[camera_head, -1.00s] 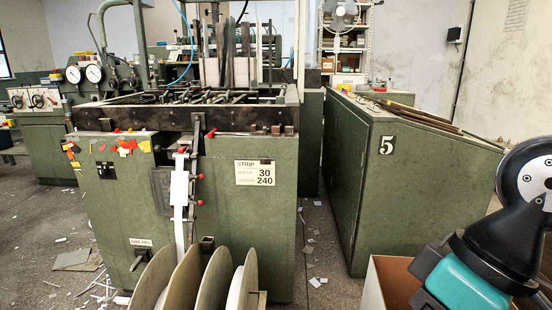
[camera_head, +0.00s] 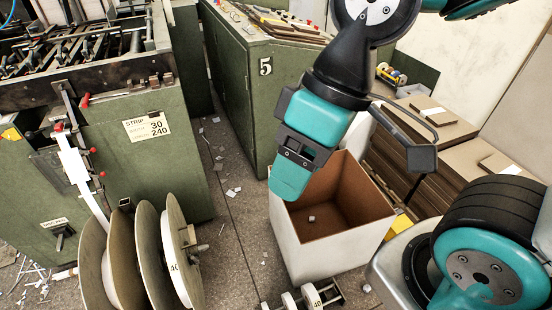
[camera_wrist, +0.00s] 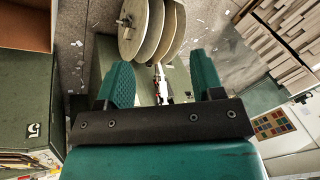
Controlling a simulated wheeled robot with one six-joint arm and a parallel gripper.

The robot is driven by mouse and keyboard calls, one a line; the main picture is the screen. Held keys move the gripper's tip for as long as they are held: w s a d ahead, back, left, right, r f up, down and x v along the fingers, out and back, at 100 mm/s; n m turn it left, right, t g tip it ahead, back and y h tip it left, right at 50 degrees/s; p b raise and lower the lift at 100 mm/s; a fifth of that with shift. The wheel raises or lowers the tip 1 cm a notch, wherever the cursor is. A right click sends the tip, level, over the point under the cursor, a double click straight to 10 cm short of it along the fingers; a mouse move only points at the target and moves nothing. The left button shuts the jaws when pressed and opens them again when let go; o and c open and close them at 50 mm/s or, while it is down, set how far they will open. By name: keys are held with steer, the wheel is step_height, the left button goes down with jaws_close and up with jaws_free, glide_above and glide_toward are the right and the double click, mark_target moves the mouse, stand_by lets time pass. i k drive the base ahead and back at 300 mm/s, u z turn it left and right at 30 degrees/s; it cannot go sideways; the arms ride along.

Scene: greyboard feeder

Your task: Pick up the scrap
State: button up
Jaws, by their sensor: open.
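Several small white scraps lie on the grey floor, some between the green machine and the cabinet (camera_head: 232,192). A small pale piece (camera_head: 311,219) lies on the bottom of the open box (camera_head: 298,250). I cannot tell which scrap is meant. My gripper (camera_head: 289,188) hangs beside and above the box's left rim in the head view. In the wrist view its two teal fingers stand apart with nothing between them (camera_wrist: 160,80). Scraps on the floor (camera_wrist: 228,18) show beyond the fingers, well away from them.
Large reels (camera_head: 150,255) stand in front of the green strip machine (camera_head: 160,175). A green cabinet marked 5 (camera_head: 250,105) is behind the box. Stacked brown boards (camera_head: 440,125) stand to the right. A low rack with small rolls (camera_head: 310,296) is at the bottom. Floor is open between machine and cabinet.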

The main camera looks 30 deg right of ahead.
mark_target(367, 288)
steer(key=z, duration=0.5)
steer(key=k, duration=1.05)
steer(key=u, duration=0.35)
steer(key=i, duration=0.5)
steer(key=u, duration=0.15)
